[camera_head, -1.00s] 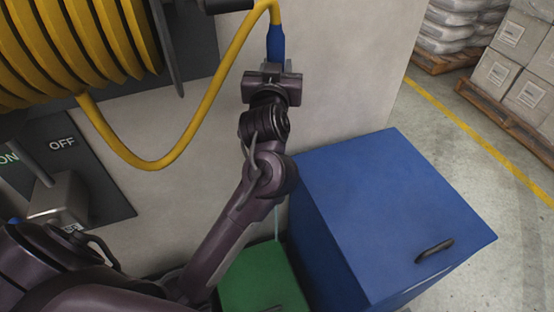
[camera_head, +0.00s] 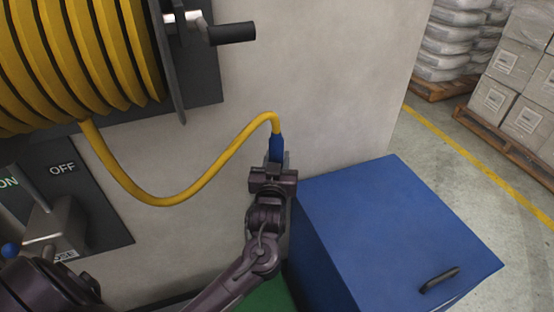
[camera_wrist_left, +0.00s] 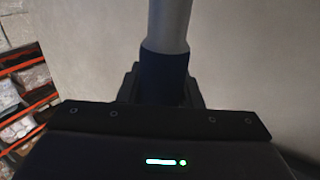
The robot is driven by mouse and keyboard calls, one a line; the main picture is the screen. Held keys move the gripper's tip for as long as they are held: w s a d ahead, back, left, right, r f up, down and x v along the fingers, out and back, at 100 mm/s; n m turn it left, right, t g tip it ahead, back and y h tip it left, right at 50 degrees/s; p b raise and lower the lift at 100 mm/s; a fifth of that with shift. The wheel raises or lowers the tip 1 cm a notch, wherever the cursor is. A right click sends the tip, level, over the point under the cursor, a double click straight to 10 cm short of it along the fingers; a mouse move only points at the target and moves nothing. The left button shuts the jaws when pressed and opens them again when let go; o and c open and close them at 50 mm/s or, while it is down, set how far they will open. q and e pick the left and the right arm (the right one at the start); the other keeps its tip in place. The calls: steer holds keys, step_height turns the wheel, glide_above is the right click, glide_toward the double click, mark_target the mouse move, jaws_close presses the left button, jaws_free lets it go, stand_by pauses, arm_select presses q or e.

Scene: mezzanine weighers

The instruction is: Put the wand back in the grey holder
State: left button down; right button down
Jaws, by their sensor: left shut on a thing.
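The wand has a blue grip (camera_head: 276,147) with the yellow hose running into its top end. My left gripper (camera_head: 274,168) is shut on the wand, in front of the pale wall and at the back left corner of the blue cabinet. In the left wrist view the dark blue grip (camera_wrist_left: 163,78) sits between the fingers, with a grey tube reaching up out of the picture. The wand's lower part is hidden behind my gripper and arm in the head view. I cannot make out the grey holder for certain. My right gripper is not in view.
The blue cabinet (camera_head: 390,235) with a black handle stands close on the right. A yellow hose reel (camera_head: 75,60) with a black crank (camera_head: 232,33) is at upper left. An ON/OFF lever panel (camera_head: 90,190) is below it. Floor and pallets lie at far right.

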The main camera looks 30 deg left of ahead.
arm_select(q)
steer(key=shift+f, duration=0.15)
steer(key=c, duration=1)
jaws_free()
steer(key=shift+s+d, duration=0.1)
steer(key=shift+s, duration=0.05)
steer(key=b+v, duration=0.1)
steer(key=v, duration=1)
steer(key=shift+s+d, duration=0.15)
steer(key=shift+s, duration=0.2)
